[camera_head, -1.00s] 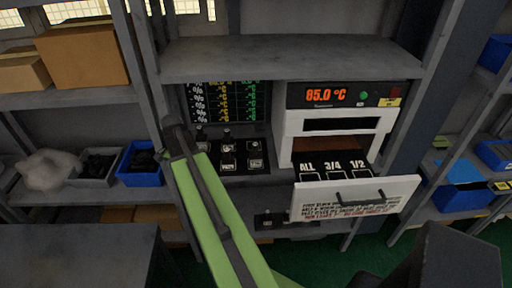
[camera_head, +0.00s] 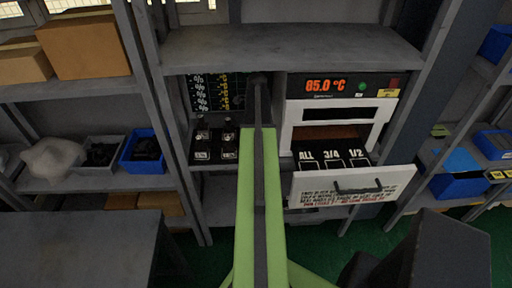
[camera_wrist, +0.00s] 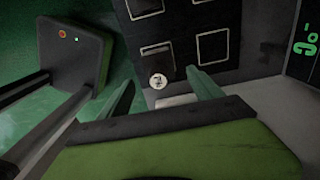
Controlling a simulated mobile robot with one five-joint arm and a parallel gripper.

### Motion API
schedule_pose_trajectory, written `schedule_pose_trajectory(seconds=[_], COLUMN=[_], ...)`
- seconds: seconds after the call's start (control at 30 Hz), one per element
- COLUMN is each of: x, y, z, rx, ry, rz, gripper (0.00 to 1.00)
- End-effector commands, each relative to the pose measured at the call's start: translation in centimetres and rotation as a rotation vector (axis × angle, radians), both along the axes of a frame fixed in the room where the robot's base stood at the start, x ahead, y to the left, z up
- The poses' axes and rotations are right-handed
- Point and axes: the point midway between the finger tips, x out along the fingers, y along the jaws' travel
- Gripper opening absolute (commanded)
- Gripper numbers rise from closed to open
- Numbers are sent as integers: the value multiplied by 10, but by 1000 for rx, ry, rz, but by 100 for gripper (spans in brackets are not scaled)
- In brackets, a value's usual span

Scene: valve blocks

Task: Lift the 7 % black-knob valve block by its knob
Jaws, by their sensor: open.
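In the wrist view a dark valve block (camera_wrist: 158,61) with a round, pale-topped knob (camera_wrist: 158,81) lies between and beyond the fingertips. A mark on the knob is too small to read surely. My gripper (camera_wrist: 160,76) is open, its green fingers spread to either side of the knob; contact is not visible. In the head view two dark valve blocks, a left one (camera_head: 201,138) and a right one (camera_head: 228,138), stand on the shelf left of my arm. Their percentages are not legible. My arm hides the gripper and the shelf behind it there.
A dark panel with white-outlined squares (camera_wrist: 213,46) lies beyond the fingers. A percentage board (camera_head: 212,92) hangs behind the blocks.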

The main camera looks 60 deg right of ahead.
Motion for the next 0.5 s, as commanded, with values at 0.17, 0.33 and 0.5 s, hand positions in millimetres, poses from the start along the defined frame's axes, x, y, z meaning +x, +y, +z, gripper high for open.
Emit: schedule_pose_trajectory(seconds=[0.17,0.33,0.5], x=[3,5,5], y=[3,4,4], z=[-30,-53,-49], rx=[0,0,0], ry=[0,0,0], rz=[3,4,4], gripper=[75,75,75])
